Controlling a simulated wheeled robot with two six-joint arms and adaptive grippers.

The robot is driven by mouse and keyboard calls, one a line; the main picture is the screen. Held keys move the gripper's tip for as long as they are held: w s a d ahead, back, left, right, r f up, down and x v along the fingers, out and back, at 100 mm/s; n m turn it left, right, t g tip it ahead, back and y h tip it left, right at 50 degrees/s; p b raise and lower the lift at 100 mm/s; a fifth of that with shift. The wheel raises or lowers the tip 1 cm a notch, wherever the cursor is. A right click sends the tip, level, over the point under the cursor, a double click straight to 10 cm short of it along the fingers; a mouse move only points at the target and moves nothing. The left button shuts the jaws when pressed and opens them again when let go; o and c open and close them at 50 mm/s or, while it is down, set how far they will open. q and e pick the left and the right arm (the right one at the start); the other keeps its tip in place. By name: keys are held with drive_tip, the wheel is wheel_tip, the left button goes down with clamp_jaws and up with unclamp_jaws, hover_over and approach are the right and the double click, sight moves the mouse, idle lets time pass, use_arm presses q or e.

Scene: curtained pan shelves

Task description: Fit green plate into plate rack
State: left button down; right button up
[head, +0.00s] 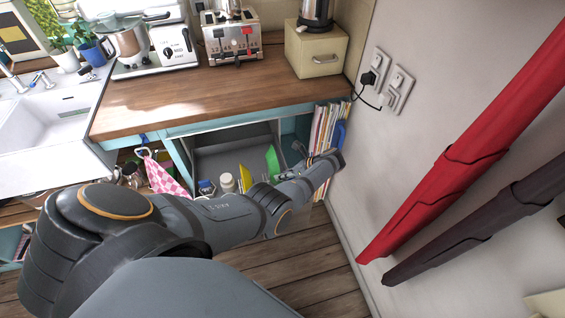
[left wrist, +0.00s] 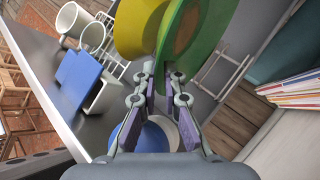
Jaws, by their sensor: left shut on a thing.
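The green plate (left wrist: 205,40) stands on edge in the left wrist view, its rim between the fingers of my left gripper (left wrist: 161,76). The gripper is shut on it. In the head view the green plate (head: 273,163) shows inside the low shelf, just left of my left gripper (head: 298,152). A white wire rack (left wrist: 234,62), apparently the plate rack, shows beyond and right of the plate. The plate hides part of it, so I cannot tell whether they touch. A yellow plate (left wrist: 136,28) stands just left of the green one. My right gripper is not in view.
The wooden counter (head: 200,95) lies over the shelf. The wall (head: 420,130) is close at the right.

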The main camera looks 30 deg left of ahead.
use_arm(q)
drive_tip(key=shift+f, duration=0.35)
drive_tip(key=c, duration=1.4)
unclamp_jaws()
drive_tip(key=v, duration=1.2)
